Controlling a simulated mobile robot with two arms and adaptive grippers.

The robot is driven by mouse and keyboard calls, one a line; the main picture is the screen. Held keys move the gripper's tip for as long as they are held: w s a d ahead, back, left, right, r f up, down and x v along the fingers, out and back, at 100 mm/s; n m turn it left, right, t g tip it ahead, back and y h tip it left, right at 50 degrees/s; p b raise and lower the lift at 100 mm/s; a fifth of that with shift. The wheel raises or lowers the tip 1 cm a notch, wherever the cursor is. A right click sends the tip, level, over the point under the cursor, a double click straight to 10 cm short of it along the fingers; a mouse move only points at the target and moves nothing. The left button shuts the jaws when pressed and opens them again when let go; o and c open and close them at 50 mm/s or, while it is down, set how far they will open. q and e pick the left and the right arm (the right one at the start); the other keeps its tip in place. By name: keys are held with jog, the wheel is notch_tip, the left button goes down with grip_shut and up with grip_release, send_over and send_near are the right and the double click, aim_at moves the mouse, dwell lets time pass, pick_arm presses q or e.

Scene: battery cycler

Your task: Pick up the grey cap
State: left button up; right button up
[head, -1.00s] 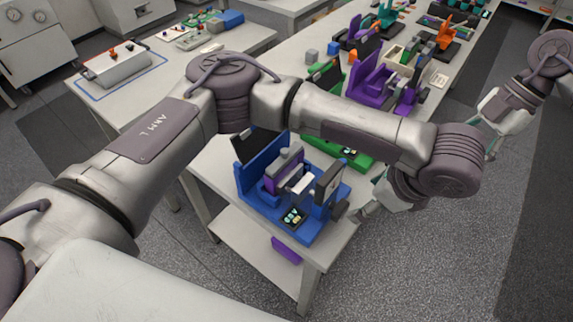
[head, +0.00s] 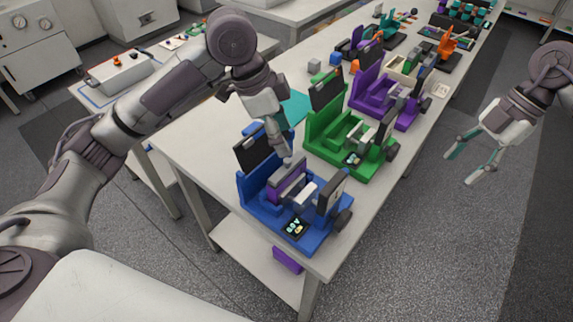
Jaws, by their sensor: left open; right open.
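A small grey block (head: 314,65), which may be the grey cap, lies on the long table behind the green device. Grey parts also show on the blue device (head: 262,208) at the near end of the table, around a purple block (head: 290,182); I cannot tell whether one of them is the cap. My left gripper (head: 286,156) points down at the back of the blue device, close above or beside its grey parts. It is open; its fingers overlap in this view, and I see nothing held. My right gripper (head: 461,168) is open and empty over the floor at the right.
A green device (head: 345,145) stands just behind the blue one, and a purple device (head: 385,100) beyond it. More devices and small coloured blocks line the table. A teal flat piece (head: 297,107) lies behind my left gripper. The table's left side (head: 190,140) is clear.

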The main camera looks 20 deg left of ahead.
pick_arm(q)
jog(key=a+r, duration=0.1)
jog(key=a, duration=0.2)
jog(key=n, duration=0.1)
send_over(287, 161)
jog(key=a, duration=0.2)
jog(key=shift+t, duration=0.3)
notch_tip(287, 161, down, 6)
jog(key=shift+s+r, duration=0.15)
jog(key=shift+r, duration=0.1)
jog(key=shift+x, duration=2.9)
jog(key=shift+s, duration=0.2)
jog(key=c, duration=0.7)
jog(key=shift+c, duration=0.2)
jog(key=shift+s+d, duration=0.1)
jog(key=shift+c, duration=0.4)
notch_tip(287, 161, up, 10)
jog(key=shift+r, duration=0.1)
grip_shut()
